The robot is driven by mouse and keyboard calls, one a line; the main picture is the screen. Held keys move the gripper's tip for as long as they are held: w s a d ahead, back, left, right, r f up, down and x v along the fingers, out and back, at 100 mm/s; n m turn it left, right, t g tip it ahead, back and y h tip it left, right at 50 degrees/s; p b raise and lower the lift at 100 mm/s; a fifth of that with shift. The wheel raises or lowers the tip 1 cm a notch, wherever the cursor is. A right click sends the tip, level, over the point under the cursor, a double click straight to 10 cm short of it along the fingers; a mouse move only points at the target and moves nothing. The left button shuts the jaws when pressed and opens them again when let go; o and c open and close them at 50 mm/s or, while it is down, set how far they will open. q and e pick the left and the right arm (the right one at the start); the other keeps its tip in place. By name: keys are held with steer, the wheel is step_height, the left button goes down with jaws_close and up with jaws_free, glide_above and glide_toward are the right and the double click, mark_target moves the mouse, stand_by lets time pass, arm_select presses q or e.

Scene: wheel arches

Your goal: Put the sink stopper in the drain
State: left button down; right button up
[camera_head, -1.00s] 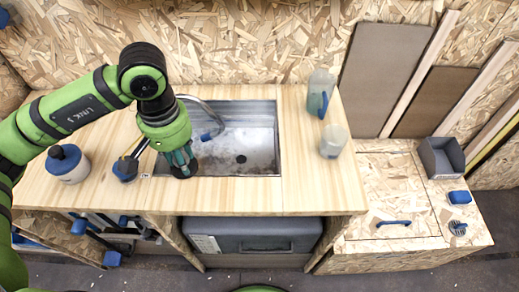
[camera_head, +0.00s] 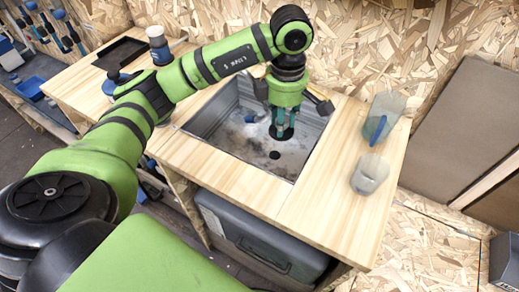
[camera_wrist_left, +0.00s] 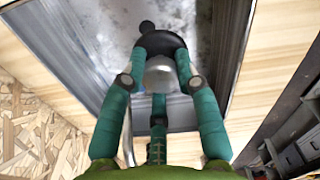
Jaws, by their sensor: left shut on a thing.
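The sink stopper, a dark disc (camera_head: 281,132) with a grey grip (camera_wrist_left: 160,74), is held between the fingers of my left gripper (camera_head: 284,118). The gripper points down into the metal sink (camera_head: 222,128). In the left wrist view the fingers (camera_wrist_left: 158,84) close around the grip, and the dark disc (camera_wrist_left: 172,42) faces the sink floor. The drain (camera_head: 275,155) is a small dark hole in the sink floor, just in front of the stopper in the head view. It also shows beyond the disc in the left wrist view (camera_wrist_left: 147,26). My right gripper is out of view.
The faucet's dark end (camera_head: 321,101) stands close to the right of my left gripper. Two clear containers (camera_head: 383,117) (camera_head: 370,174) stand on the wooden counter (camera_head: 330,200) right of the sink.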

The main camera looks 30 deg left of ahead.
arm_select(q)
steer(key=f+n+b, duration=0.1)
steer(key=n, duration=0.2)
steer(key=w+a+f+n, duration=0.1)
steer(key=n, duration=0.2)
steer(key=w+f+n+b, duration=0.1)
steer(key=n, duration=0.2)
steer(key=shift+w+a+f+n+b, duration=0.15)
steer(key=shift+a+f+n+b, duration=0.1)
steer(key=shift+a+n+b, duration=0.15)
steer(key=f+n, duration=0.1)
steer(key=n, duration=0.4)
glide_toward(274, 155)
step_height(274, 155, down, 5)
steer(key=shift+d+f, duration=0.15)
steer(key=shift+f, duration=0.3)
steer(key=c, duration=0.9)
jaws_free()
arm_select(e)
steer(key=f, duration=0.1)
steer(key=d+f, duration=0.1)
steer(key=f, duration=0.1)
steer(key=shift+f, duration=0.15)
